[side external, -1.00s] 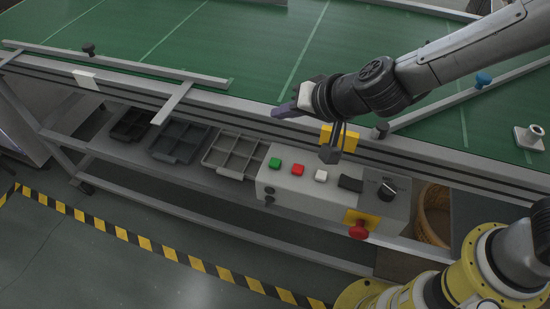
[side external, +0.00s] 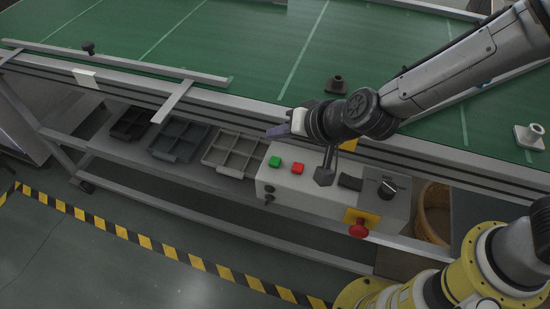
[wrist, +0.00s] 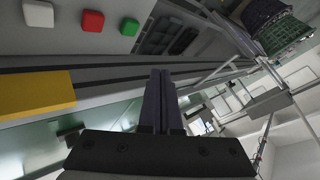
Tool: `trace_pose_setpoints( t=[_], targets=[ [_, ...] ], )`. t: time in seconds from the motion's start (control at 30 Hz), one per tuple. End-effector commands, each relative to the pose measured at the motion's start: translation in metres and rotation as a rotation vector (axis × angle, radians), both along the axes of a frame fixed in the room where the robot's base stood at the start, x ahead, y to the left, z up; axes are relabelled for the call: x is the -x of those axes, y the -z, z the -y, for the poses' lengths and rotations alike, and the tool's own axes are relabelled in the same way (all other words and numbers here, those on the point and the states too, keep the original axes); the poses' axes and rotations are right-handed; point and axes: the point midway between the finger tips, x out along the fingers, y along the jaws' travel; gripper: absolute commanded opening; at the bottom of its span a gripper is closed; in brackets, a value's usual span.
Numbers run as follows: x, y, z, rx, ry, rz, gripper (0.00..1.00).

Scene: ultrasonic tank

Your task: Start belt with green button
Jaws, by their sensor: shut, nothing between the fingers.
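The green button (side external: 274,161) sits at the left of the top face of a grey control box (side external: 290,188), beside a red button (side external: 297,168). In the wrist view the green button (wrist: 129,27) is at the top, with the red button (wrist: 93,21) and a white button (wrist: 38,14) left of it. In the side view the white button is hidden behind a dark part on my wrist. My gripper (side external: 276,131) is shut and empty, apart from the green button and above it in the picture. Its closed fingers (wrist: 160,88) show in the wrist view.
The green belt (side external: 230,50) lies behind, with a metal frame rail along its front. A dark knob (side external: 388,187) and a red emergency stop (side external: 358,230) are on the box's right side. Divided grey trays (side external: 234,153) sit on the shelf to the left.

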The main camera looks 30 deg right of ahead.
Motion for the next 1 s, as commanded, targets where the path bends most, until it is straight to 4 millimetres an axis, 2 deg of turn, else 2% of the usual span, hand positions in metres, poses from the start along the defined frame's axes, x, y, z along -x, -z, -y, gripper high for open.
trace_pose_setpoints(
  t=[0.23, 0.47, 1.0],
  targets=[
    [0.001, 0.032, 0.000, 0.003, -0.003, -0.001, 0.00],
    [0.000, 0.052, 0.000, 0.001, 0.000, 0.000, 0.00],
    [0.000, 0.057, 0.000, -0.001, -0.001, 0.000, 0.00]
  ],
)
